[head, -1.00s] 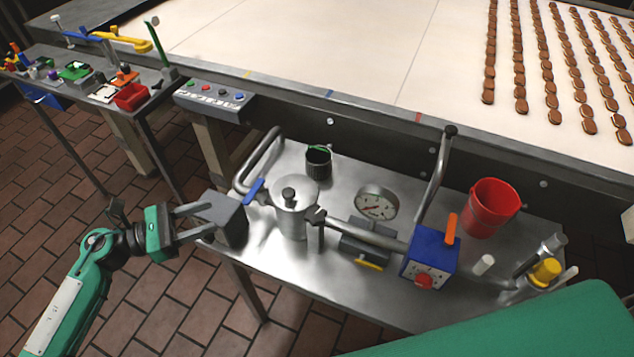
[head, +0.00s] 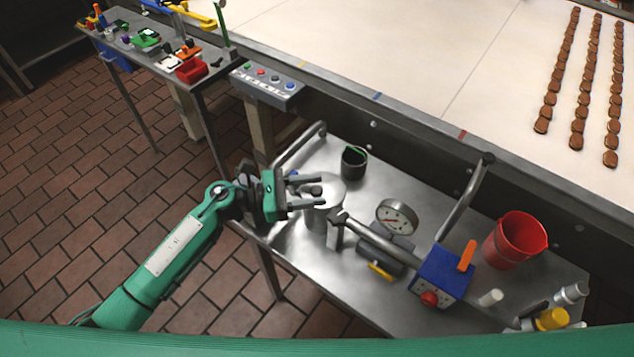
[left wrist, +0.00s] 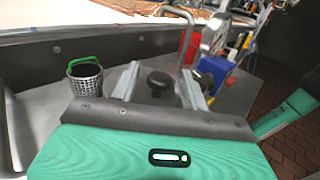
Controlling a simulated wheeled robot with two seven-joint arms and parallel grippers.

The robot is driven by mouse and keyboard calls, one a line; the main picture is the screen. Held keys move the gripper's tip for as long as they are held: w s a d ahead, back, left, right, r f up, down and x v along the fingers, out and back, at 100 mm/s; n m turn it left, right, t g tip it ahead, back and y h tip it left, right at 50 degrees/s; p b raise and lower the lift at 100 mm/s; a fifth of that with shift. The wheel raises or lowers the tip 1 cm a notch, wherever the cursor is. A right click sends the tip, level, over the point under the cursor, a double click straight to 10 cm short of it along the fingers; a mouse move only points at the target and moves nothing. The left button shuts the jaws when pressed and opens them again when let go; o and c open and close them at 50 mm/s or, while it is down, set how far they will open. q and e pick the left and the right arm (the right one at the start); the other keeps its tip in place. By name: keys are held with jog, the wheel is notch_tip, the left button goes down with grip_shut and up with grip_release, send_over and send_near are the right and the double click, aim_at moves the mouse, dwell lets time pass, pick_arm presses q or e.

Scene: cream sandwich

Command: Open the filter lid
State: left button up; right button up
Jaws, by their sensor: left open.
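The filter is an upright metal cylinder (head: 318,232) on the steel table. Its round lid (head: 346,192) lies on top and carries a dark knob (head: 315,190). My left gripper (head: 322,191) is open over the lid, coming from the left, with a finger on each side of the knob. In the left wrist view the dark knob (left wrist: 158,82) sits between the two spread fingers, with gaps on both sides. Whether a finger touches the lid cannot be told. My right gripper is not in view.
A pipe with a gauge (head: 397,216) and a blue box (head: 442,275) stand right of the filter. A dark mesh basket (head: 354,163) is behind it. A red bucket (head: 514,240) stands at the right. Bent pipes rise at the table's back.

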pick_arm(q)
jog(key=shift+w+d, duration=0.15)
jog(key=shift+d, duration=0.55)
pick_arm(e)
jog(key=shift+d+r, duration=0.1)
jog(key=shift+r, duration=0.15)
